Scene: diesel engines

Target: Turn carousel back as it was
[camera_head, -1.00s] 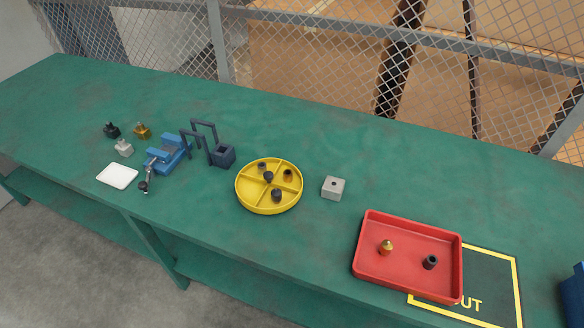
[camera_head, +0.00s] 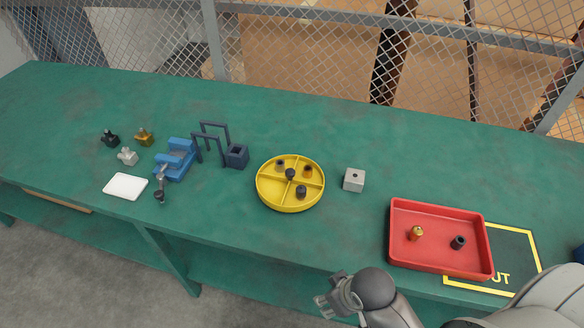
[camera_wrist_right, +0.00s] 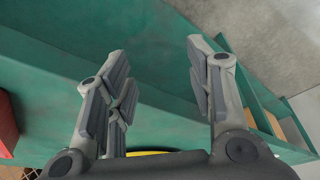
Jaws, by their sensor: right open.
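The yellow carousel (camera_head: 290,205) is a round tray on the green bench, split by ribs into compartments. It holds several small dark and brown parts around a dark centre knob (camera_head: 290,174). My right gripper (camera_head: 328,296) is low in the head view, in front of the bench edge, below and right of the carousel and apart from it. In the right wrist view the two fingers of my right gripper (camera_wrist_right: 160,85) are spread with nothing between them. A yellow edge of the carousel (camera_wrist_right: 150,153) shows at the bottom there, mostly hidden by the gripper. My left gripper is not in view.
A grey block (camera_head: 354,180) stands right of the carousel. A red tray (camera_head: 440,262) with two parts lies farther right. Left are a dark blue holder (camera_head: 236,157), blue vise (camera_head: 172,163), white plate (camera_head: 126,187) and small fittings (camera_head: 128,157). Wire fence stands behind.

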